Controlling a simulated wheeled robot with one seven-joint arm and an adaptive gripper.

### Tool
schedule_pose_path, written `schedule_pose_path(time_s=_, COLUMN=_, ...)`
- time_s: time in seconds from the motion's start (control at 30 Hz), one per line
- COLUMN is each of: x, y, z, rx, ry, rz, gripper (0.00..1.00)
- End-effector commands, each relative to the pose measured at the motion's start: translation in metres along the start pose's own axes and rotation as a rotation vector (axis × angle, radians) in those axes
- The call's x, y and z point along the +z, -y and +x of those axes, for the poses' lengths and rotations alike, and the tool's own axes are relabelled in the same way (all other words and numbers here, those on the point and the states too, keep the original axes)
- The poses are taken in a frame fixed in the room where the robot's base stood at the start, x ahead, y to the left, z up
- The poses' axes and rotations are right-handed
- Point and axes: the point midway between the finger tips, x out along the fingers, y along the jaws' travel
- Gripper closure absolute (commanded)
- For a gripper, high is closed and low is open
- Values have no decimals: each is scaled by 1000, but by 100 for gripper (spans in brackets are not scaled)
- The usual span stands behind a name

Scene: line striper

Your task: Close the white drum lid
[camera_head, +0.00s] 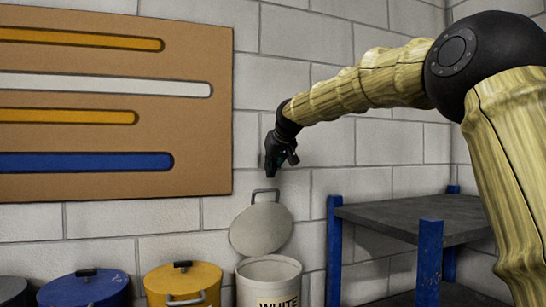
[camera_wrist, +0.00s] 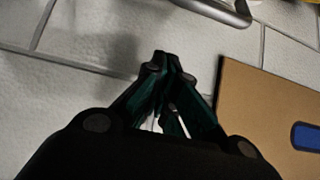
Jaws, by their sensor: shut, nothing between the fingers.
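The white drum (camera_head: 270,270) stands by the wall, in the lower middle of the head view, with "WHITE" printed on its front. Its lid (camera_head: 261,231) is open, tilted up behind the drum's rim, with a handle (camera_head: 265,192) at its top edge. My gripper (camera_head: 271,172) is above the lid handle, pointing down, apart from it in the picture. In the wrist view my gripper (camera_wrist: 161,58) has its fingertips together with nothing between them. A grey metal bar, seemingly the lid handle (camera_wrist: 238,14), shows at the top of the wrist view.
A yellow drum (camera_head: 183,284) and a blue drum (camera_head: 84,290), both lidded, stand left of the white drum. A grey shelf with blue posts (camera_head: 429,262) stands to the right. A brown board with coloured stripes (camera_head: 215,110) is on the block wall.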

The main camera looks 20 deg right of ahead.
Motion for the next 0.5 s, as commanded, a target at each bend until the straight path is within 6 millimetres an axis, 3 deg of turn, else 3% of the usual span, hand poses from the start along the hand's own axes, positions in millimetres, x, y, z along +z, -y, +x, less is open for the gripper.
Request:
schedule_pose_path(time_s=0.17, x=-1, y=1, z=20, rx=-1, ry=1, rz=-1, gripper=100)
schedule_pose_path(time_s=0.5, x=24, y=2, z=8, rx=-2, ry=0, rz=-2, gripper=100)
